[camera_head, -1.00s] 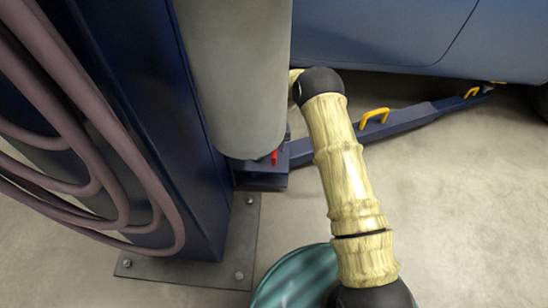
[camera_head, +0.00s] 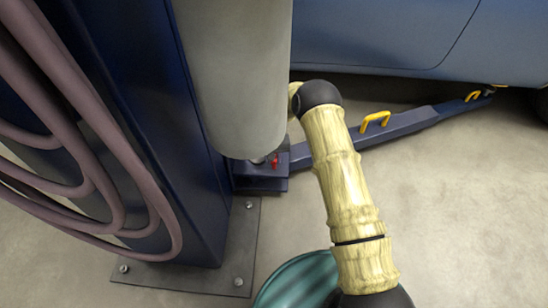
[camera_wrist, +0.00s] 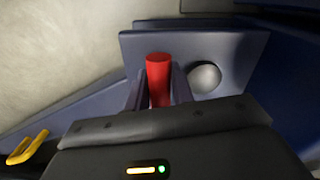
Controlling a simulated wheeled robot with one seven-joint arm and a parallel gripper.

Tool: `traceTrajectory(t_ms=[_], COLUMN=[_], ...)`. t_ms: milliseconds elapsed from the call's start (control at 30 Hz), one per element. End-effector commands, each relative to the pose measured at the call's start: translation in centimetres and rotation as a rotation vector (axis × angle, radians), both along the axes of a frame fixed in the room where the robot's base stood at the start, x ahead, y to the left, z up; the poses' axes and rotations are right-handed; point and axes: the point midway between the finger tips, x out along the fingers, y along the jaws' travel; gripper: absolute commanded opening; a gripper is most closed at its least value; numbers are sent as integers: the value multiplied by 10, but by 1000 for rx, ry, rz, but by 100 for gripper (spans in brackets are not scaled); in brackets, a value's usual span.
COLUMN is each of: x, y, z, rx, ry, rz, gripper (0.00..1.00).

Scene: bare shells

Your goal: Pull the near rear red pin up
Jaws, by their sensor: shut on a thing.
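In the wrist view, a red pin (camera_wrist: 158,78) stands up at a dark blue bracket (camera_wrist: 225,50), beside a grey rounded knob (camera_wrist: 204,78). The two fingers of my gripper (camera_wrist: 160,88) are closed on the pin, one on each side, with its red top showing above them. The pin's lower end is hidden behind my gripper. In the head view, a small red pin (camera_head: 275,161) shows at the blue bracket (camera_head: 262,183) by the post's foot. My gripper is hidden there, and I cannot tell if this is the same pin.
A blue post (camera_head: 150,110) with looped hoses (camera_head: 70,90) stands at left on a bolted floor plate (camera_head: 190,275). A blue lift arm (camera_head: 420,117) with yellow handles (camera_head: 375,121) runs right under a blue car (camera_head: 400,40). A green round object (camera_head: 300,280) is at the bottom. The floor at right is clear.

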Motion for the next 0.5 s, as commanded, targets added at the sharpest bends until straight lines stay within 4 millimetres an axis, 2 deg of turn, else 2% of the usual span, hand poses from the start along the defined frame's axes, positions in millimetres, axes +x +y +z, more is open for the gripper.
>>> traceTrajectory(t_ms=[333, 500], x=[0, 0], y=[0, 0], z=[32, 41], rx=[-1, -2], ry=[0, 0], rz=[5, 6], gripper=[0, 0])
